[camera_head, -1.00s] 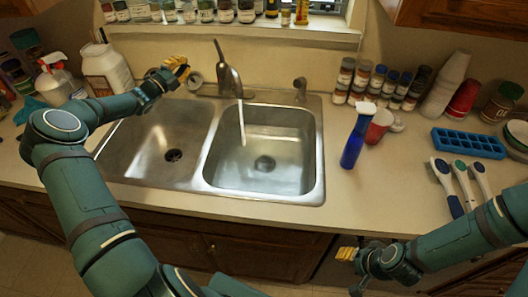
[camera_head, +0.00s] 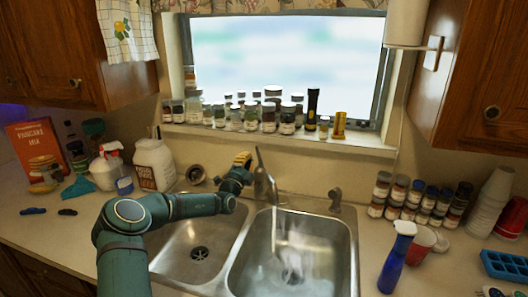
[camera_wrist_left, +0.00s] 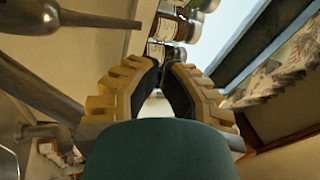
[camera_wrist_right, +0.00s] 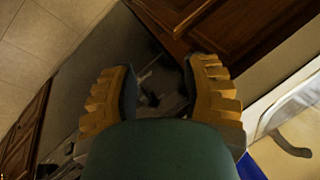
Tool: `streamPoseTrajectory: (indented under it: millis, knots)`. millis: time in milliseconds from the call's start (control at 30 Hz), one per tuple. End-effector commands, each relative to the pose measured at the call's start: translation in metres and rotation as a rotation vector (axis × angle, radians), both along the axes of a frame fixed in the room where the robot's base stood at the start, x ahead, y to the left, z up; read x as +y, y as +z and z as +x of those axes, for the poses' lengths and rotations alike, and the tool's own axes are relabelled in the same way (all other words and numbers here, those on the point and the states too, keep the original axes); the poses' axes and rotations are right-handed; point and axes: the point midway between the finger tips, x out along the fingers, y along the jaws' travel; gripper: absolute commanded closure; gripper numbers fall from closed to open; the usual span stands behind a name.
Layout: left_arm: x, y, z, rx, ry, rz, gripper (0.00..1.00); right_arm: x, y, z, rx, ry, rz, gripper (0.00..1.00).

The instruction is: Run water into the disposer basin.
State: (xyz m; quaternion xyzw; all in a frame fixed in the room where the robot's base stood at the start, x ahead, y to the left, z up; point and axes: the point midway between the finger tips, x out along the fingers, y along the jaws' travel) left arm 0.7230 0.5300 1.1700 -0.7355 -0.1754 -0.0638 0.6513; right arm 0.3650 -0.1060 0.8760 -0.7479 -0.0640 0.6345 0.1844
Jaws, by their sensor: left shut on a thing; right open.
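The double sink has a left basin (camera_head: 165,262) with a dark drain (camera_head: 200,253) and a right basin (camera_head: 335,262) with its own drain (camera_head: 291,276). Which basin has the disposer I cannot tell. The faucet (camera_head: 262,178) stands behind them, its spout over the right basin, where a thin pale stream (camera_head: 273,232) falls. My left gripper (camera_head: 243,160) is beside the faucet's upper part, left of it. In the left wrist view its fingers (camera_wrist_left: 165,72) are closed near the tips; what they hold is hidden. My right gripper (camera_wrist_right: 160,85) is open and empty, low by the cabinets.
A round metal piece (camera_head: 195,174) lies behind the left basin. A white jug (camera_head: 154,163) and spray bottle (camera_head: 107,165) stand left. Several jars (camera_head: 250,116) line the sill.

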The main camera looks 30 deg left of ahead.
Motion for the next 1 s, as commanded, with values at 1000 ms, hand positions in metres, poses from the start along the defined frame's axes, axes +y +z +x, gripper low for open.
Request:
streamPoseTrajectory:
  millis: [1000]
  knots:
    - [-0.007, -0.005, 0.086, 0.107, 0.124, -0.057, 1.0, 0.0, -0.006, 0.0, 0.0, 0.0, -0.001, 0.53]
